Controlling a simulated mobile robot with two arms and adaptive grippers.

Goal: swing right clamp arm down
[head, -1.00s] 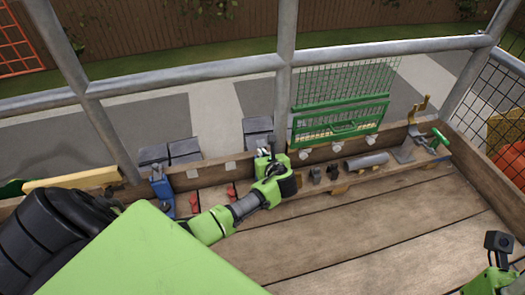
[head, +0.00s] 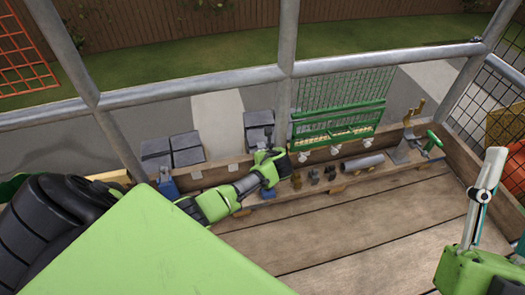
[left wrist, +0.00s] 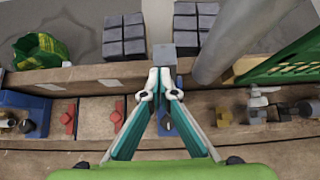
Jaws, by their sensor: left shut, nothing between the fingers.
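My left gripper (left wrist: 160,85) is shut and empty in the left wrist view. Its tips are close to a grey block (left wrist: 187,40) that looks like the upper end of the upright right clamp arm; I cannot tell whether they touch. Blue parts of the right clamp (left wrist: 168,124) show behind and between the fingers. In the head view my left gripper (head: 271,163) covers most of this clamp. The left blue clamp (left wrist: 25,115) stands further left.
Two red pieces (left wrist: 66,118) lie between the blue clamps. A green rack (head: 338,122), a grey cylinder (head: 363,162) and a green-handled tool (head: 432,143) are to the right. The bench boards (head: 360,225) in front are clear. A metal post (left wrist: 225,40) stands close by.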

